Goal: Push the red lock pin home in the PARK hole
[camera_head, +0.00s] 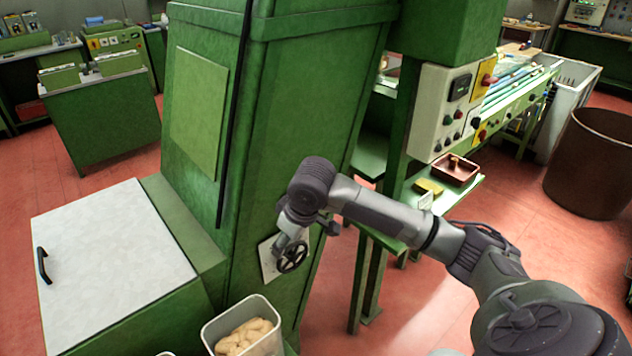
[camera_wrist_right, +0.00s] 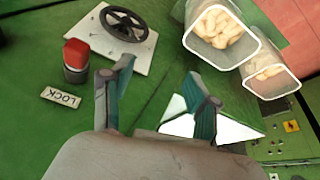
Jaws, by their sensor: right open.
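The red lock pin (camera_wrist_right: 75,54) shows in the right wrist view as a red cap on a dark cylindrical body, standing out from the green machine face. A small LOCK label (camera_wrist_right: 60,97) is beside it. My right gripper (camera_wrist_right: 160,75) is open with nothing between its fingers, and the pin is outside them, left of the left finger. I cannot make out the PARK hole or a PARK label. In the head view my right arm reaches to the machine's side, and the pin cannot be made out there. My left gripper is out of view.
A black handwheel (camera_head: 292,257) on a pale plate (camera_head: 269,262) is close by my right wrist. A bin of corks (camera_head: 243,329) stands below. The green cabinet (camera_head: 230,120) rises behind; a control panel (camera_head: 448,110) and a red-brown tray (camera_head: 456,169) are to the right.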

